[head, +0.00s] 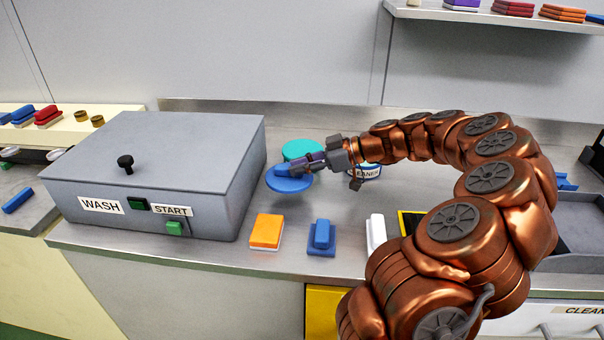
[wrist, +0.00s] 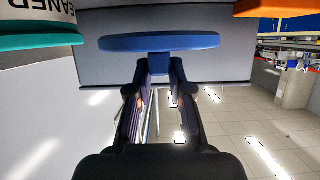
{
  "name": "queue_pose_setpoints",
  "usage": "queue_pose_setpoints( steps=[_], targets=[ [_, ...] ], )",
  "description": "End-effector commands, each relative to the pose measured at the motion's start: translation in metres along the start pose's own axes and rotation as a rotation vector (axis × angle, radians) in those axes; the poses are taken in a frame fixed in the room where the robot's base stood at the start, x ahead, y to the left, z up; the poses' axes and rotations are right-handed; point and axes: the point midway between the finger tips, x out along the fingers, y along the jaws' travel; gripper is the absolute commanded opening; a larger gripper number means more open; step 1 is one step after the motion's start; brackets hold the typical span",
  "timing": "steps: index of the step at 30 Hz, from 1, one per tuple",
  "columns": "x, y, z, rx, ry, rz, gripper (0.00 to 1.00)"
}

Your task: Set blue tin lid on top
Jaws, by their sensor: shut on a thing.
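The blue tin lid (head: 289,184) is a round disc with a block-shaped grip. My gripper (head: 291,170) is shut on that grip, and the lid is off to the left of the wrist. In the wrist view my gripper (wrist: 159,72) holds the grip between its fingertips, with the lid (wrist: 160,42) seen edge-on. A white tin labelled CLEANER (head: 367,173) is partly hidden behind my arm. A teal round piece (head: 302,149) is behind the lid; I cannot tell whether the lid touches anything below.
A grey WASH box (head: 150,170) stands close to the lid's left. An orange-and-white block (head: 266,232) and a blue block (head: 321,237) lie in front on the steel counter (head: 205,250). A shelf (head: 500,18) with coloured pieces hangs at upper right.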

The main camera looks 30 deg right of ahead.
Motion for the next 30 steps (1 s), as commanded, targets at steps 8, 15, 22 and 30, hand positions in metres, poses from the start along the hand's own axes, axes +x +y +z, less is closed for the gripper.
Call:
queue_pose_setpoints(
  steps=[8, 15, 22, 30],
  targets=[
    [0.009, 0.000, 0.024, 0.002, 0.001, 0.000, 0.00],
    [0.009, 0.000, 0.025, 0.001, 0.000, 0.002, 0.00],
    [0.011, 0.000, 0.028, 0.001, 0.000, 0.001, 0.00],
    [0.012, 0.000, 0.031, 0.002, 0.001, 0.001, 0.00]
  ],
)
